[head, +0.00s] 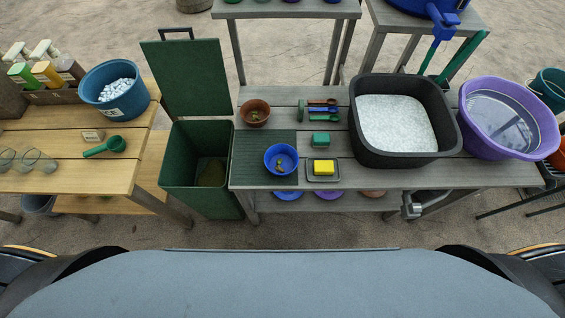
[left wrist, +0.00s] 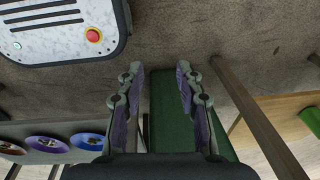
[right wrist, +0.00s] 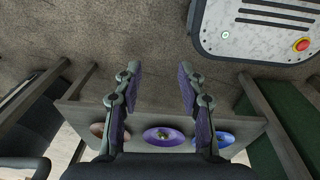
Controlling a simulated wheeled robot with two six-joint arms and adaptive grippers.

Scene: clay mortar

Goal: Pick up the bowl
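A blue bowl (head: 270,161) with some yellowish bits inside stands on the dark mat at the front left of the grey bench in the head view. A brown bowl (head: 255,107) with something greenish inside stands behind it. The frames do not show which bowl is meant. My left gripper (left wrist: 158,72) is open and empty in the left wrist view, with a green surface below and between its fingers. My right gripper (right wrist: 158,70) is open and empty above the floor in the right wrist view. Neither gripper shows in the head view.
A yellow sponge (head: 323,167) on a tray and a green block (head: 320,140) lie right of the blue bowl. A black basin (head: 356,118) stands further right. A green bin (head: 176,178) with raised lid is left. Shallow dishes, including a purple one (right wrist: 163,129), sit on the lower shelf.

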